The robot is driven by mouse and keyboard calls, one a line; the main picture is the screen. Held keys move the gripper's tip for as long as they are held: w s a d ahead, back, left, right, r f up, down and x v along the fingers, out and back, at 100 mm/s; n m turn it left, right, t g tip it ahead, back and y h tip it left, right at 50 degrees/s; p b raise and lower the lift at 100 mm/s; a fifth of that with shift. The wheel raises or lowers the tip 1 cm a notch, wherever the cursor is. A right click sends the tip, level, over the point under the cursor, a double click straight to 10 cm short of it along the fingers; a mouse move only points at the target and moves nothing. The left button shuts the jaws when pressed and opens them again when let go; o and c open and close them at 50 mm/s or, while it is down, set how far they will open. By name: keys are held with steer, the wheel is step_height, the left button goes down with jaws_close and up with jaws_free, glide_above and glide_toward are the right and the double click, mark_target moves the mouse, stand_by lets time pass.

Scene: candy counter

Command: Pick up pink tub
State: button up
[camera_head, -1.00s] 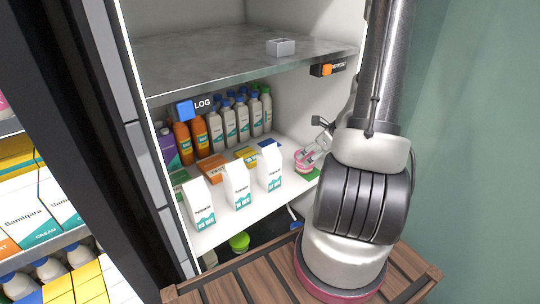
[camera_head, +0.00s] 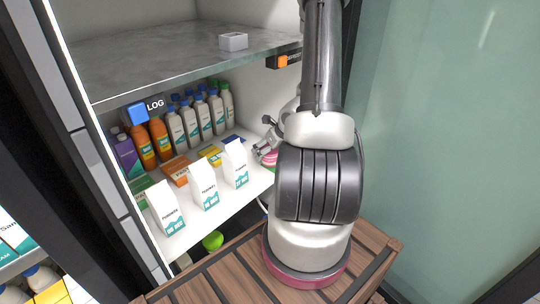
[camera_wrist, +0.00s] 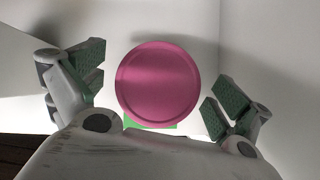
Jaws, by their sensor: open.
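The pink tub (camera_wrist: 158,84) shows in the wrist view as a round pink lid, seen from above. It sits between the two open fingers of my gripper (camera_wrist: 155,100), with clear gaps on both sides. A green patch (camera_wrist: 170,125) shows under its near edge. In the head view the pink tub (camera_head: 268,157) is at the right end of the lower shelf, mostly hidden by my gripper (camera_head: 269,146) and arm. My gripper is open and empty.
Three white cartons (camera_head: 205,185) stand along the shelf's front. Several bottles (camera_head: 203,115) stand behind, with flat boxes between. The upper shelf (camera_head: 150,60) hangs above, holding a small grey box (camera_head: 233,42). A white wall stands right of the tub.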

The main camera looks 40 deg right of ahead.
steer(key=c, duration=1.4)
steer(key=shift+o, duration=0.2)
steer(key=shift+r, duration=0.15)
